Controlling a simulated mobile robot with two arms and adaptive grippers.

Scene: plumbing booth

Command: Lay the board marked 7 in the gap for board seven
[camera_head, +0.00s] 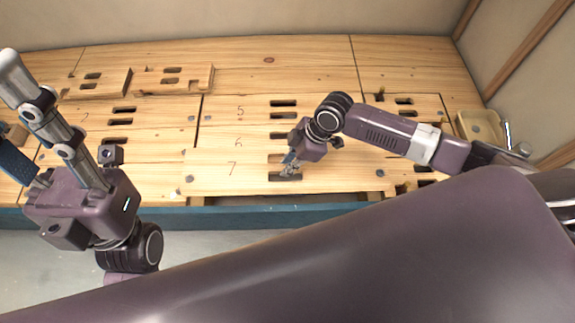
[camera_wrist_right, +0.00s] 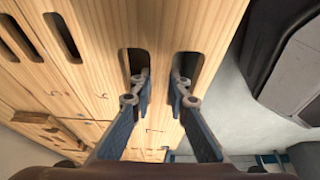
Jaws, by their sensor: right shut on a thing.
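The pale wooden board marked 7 (camera_head: 222,172) lies just in front of the boards marked 5 and 6, at the front of the deck. My right gripper (camera_head: 290,170) is shut on it at its slots. In the right wrist view its two fingers (camera_wrist_right: 157,95) straddle the wooden strip between two slots. A dark strip of the gap (camera_head: 285,199) shows along the board's front edge; the board hides the rest. I cannot tell whether the board is raised or resting. My left gripper (camera_head: 18,118) is at the left edge, apart from the boards, with its fingers spread and seemingly empty.
Boards marked 5 (camera_head: 240,112) and 6 (camera_head: 240,142) lie behind board 7. Notched boards (camera_head: 172,80) lie at the back left. A tan tray (camera_head: 482,127) stands at the right. A blue-green rail (camera_head: 240,217) runs along the front edge. Walls close the back and right.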

